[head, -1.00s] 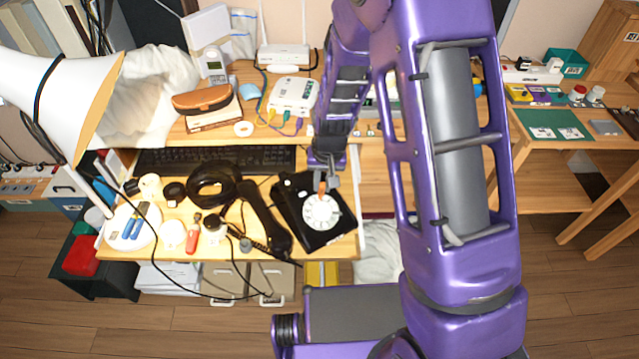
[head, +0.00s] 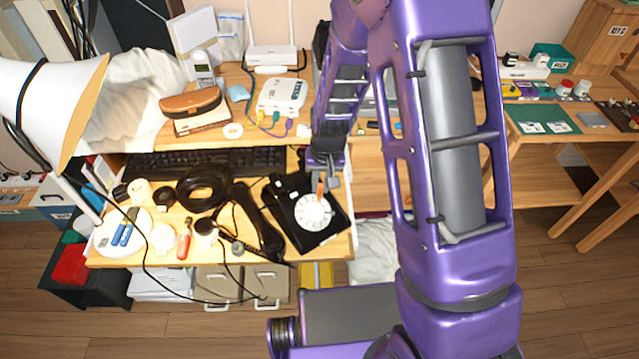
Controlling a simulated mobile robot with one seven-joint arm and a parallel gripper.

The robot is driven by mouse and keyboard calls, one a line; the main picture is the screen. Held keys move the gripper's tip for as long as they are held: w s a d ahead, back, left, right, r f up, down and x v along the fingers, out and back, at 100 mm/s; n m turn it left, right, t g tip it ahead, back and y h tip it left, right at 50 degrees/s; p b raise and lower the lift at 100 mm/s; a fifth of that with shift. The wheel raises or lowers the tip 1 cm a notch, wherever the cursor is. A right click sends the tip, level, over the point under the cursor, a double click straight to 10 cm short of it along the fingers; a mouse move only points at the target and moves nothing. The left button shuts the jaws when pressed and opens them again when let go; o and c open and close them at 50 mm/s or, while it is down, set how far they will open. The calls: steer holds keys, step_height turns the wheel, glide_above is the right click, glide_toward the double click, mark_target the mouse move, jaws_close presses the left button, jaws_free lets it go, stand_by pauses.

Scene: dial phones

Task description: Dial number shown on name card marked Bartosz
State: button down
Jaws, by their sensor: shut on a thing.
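A black rotary phone (head: 298,232) with a white dial (head: 313,211) stands at the right end of the desk in the head view. Its black handset (head: 262,228) appears to lie off the phone, to its left. My gripper (head: 322,179) points down just above the dial's upper edge. It is shut on a thin orange-brown stick (head: 320,187), whose lower end is at or just over the dial; contact cannot be told. The dial digits are too small to read. No card with a legible Bartosz name shows; small white cards (head: 533,127) lie on a green mat at right.
A black keyboard (head: 205,163) lies behind the phone. A black ring-shaped object (head: 203,188), a red-handled tool (head: 184,240) and cables crowd the desk's left. A lamp (head: 50,95) leans in at left. A second wooden desk (head: 500,155) stands at right.

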steer(key=shift+s+d+f+b, duration=0.25)
steer(key=shift+d+b, duration=0.1)
steer(key=shift+d, duration=0.2)
steer(key=shift+s, duration=0.1)
steer(key=shift+s+d+f+b, duration=0.25)
steer(key=shift+s+d+b, duration=0.05)
steer(key=shift+s+d, duration=0.1)
